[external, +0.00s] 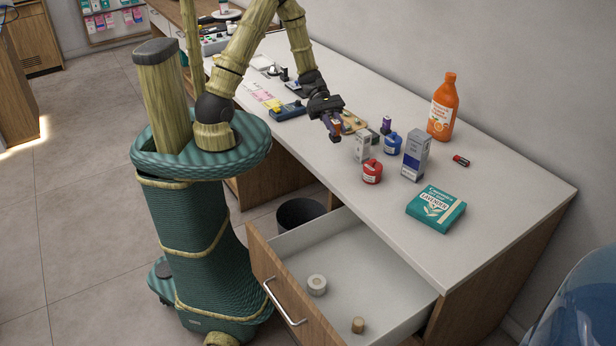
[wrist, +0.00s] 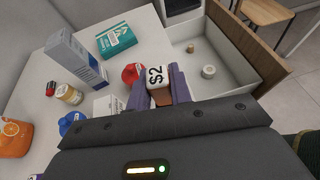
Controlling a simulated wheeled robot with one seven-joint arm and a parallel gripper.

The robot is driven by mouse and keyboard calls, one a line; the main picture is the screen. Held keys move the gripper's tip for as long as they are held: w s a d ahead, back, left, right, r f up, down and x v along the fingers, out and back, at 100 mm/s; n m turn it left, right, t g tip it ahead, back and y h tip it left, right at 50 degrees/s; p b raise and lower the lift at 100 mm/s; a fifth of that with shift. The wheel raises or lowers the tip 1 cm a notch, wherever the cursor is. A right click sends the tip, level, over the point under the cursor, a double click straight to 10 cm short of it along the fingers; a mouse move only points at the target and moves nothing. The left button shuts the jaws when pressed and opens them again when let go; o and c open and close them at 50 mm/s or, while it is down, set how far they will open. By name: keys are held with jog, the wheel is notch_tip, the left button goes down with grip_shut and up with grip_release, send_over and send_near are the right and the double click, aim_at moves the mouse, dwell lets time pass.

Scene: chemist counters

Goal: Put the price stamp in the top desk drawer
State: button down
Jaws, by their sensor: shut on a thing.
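My gripper (external: 334,130) is above the desk top, behind the small bottles and boxes. In the wrist view its purple fingers (wrist: 160,88) are shut on the price stamp (wrist: 157,73), a white block with a black "$2" marking and a brown part between the fingers. In the external view the stamp is too small to make out clearly. The top desk drawer (external: 345,222) is pulled open at the front of the desk, well below and to the right of my gripper. It also shows in the wrist view (wrist: 235,66).
The drawer holds a white roll (external: 317,284) and a cork (external: 358,325), with much bare floor. A red jar (external: 372,172), blue jar (external: 393,144), tall box (external: 416,155), teal lavender box (external: 436,208) and orange bottle (external: 442,108) stand on the desk. A dark bin (external: 299,212) is beside the drawer.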

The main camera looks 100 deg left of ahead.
aim_at(337, 121)
notch_tip(337, 121, up, 5)
jog(key=shift+w, duration=0.1)
jog(key=w+d+f+m+g+h+b, duration=0.1)
jog(key=w+d+f+m+g+b, duration=0.1)
jog(key=w+d+b, duration=0.65)
jog(key=w+d+f+m+g+h+b, duration=0.15)
jog(key=w+d+b, duration=0.35)
jog(key=d+b, duration=0.65)
jog(key=s+d+r+m+g+b, duration=0.2)
jog(key=s+d+b, duration=0.2)
jog(key=d+b, duration=0.55)
jog(key=s+d+r+m+g+b, duration=0.1)
jog(key=s+d+m+g+b, duration=0.2)
jog(key=d+b, duration=0.7)
notch_tip(337, 121, down, 29)
jog(key=d+n+p, duration=0.1)
jog(key=d+p, duration=0.1)
jog(key=p, duration=0.1)
jog(key=shift+s+d, duration=0.2)
jog(key=shift+s, duration=0.25)
jog(key=shift+t, duration=0.25)
